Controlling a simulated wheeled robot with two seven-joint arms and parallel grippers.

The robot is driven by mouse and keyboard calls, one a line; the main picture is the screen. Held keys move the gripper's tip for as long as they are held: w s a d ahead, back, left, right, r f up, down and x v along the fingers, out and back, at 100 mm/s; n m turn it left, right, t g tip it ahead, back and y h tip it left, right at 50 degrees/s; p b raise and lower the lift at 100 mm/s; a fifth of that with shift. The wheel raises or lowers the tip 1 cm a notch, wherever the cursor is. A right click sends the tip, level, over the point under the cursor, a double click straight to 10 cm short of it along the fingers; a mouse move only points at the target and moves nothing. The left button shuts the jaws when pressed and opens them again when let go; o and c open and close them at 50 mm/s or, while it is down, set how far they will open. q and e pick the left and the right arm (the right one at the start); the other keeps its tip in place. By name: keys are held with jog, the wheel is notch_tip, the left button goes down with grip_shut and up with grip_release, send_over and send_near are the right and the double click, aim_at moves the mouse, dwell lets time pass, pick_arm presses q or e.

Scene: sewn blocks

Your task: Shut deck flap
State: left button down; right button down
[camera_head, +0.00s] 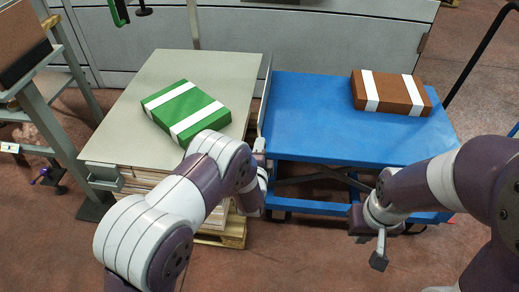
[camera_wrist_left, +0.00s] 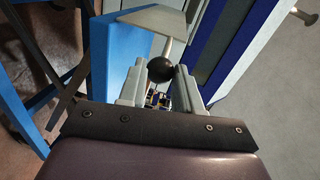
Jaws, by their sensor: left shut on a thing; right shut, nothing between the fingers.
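A thin grey upright panel (camera_head: 264,95), which looks like the deck flap, runs along the left edge of the blue cart deck (camera_head: 310,120). My left gripper (camera_head: 258,165) is at the near end of this panel, partly hidden by my own arm. In the left wrist view, my left gripper (camera_wrist_left: 160,82) is shut on a black ball knob (camera_wrist_left: 161,69) on a pale rod. The rod leads to a pale grey plate (camera_wrist_left: 150,20). My right gripper (camera_head: 372,252) is shut and empty, in front of the cart.
A green block with white bands (camera_head: 185,105) lies on the grey-topped stack (camera_head: 210,68) at left. A brown block with white bands (camera_head: 398,92) lies at the deck's far right. A black cart handle (camera_head: 482,50) rises at right. A rack stands at far left.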

pick_arm(q)
jog(key=c, duration=1.1)
grip_release()
jog(key=shift+o, duration=0.2)
jog(key=s+r+p, duration=0.2)
jog(key=s+p, duration=0.1)
jog(key=s, duration=0.9)
jog(key=shift+s+a, duration=0.15)
jog(key=shift+s, duration=0.15)
